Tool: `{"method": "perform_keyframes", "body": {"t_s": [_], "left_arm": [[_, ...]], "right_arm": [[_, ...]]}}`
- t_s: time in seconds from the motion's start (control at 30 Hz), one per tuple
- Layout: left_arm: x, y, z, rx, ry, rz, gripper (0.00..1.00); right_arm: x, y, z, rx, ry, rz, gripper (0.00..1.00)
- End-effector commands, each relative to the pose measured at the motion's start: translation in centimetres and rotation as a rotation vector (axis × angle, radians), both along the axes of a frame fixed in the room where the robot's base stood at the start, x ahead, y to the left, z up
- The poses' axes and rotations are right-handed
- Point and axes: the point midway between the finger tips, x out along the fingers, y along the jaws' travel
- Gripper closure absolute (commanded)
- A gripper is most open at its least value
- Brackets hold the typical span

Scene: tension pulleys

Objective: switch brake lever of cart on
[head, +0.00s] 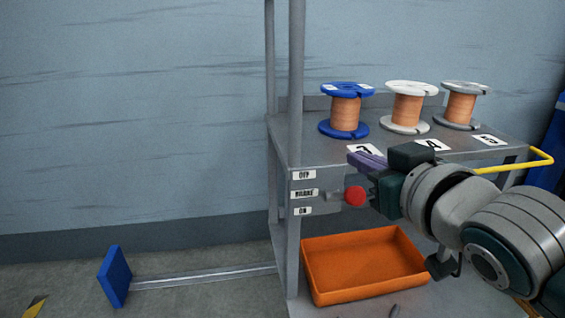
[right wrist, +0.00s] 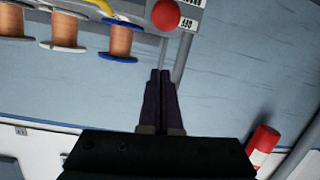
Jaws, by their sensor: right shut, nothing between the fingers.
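The brake lever of the cart ends in a round red knob (head: 355,196) on the front of the metal cart (head: 345,160). It sits roughly level with the BRAKE label (head: 304,193), between the OFF label (head: 303,175) above and the ON label (head: 303,211) below. My right gripper (head: 354,157) is shut and empty, its purple fingers just above the knob in the head view. In the right wrist view the shut fingertips (right wrist: 160,73) point toward the red knob (right wrist: 166,15) with a visible gap. My left gripper is in neither view.
Blue, white and grey spools (head: 346,112) of copper wire stand on the cart's top. An orange bin (head: 365,265) sits on the lower shelf. A yellow handle (head: 520,164) juts out at right. A blue plate (head: 115,276) on a bar lies at floor left.

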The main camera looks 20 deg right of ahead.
Motion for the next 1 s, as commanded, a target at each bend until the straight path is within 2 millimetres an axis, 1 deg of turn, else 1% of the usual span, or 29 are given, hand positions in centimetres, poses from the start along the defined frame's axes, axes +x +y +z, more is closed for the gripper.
{"method": "perform_keyframes", "body": {"t_s": [0.03,0.2,0.23,0.3,0.5,1.0], "left_arm": [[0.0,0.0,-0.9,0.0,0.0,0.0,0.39],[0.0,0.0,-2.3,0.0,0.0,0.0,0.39],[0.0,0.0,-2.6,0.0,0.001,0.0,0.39],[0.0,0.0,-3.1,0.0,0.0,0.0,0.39],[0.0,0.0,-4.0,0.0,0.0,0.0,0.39],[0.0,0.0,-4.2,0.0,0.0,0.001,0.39]], "right_arm": [[1.1,-0.2,-0.5,-0.002,-0.005,0.001,1.0],[3.9,-0.8,-1.2,-0.002,-0.003,0.0,1.0],[3.2,-0.7,-1.9,0.0,0.003,0.0,1.0],[2.5,-0.7,-2.8,0.001,0.004,-0.001,1.0],[1.5,-0.7,-4.1,0.002,0.002,0.0,1.0],[1.2,-0.8,-4.3,0.0,-0.003,0.0,1.0]]}}
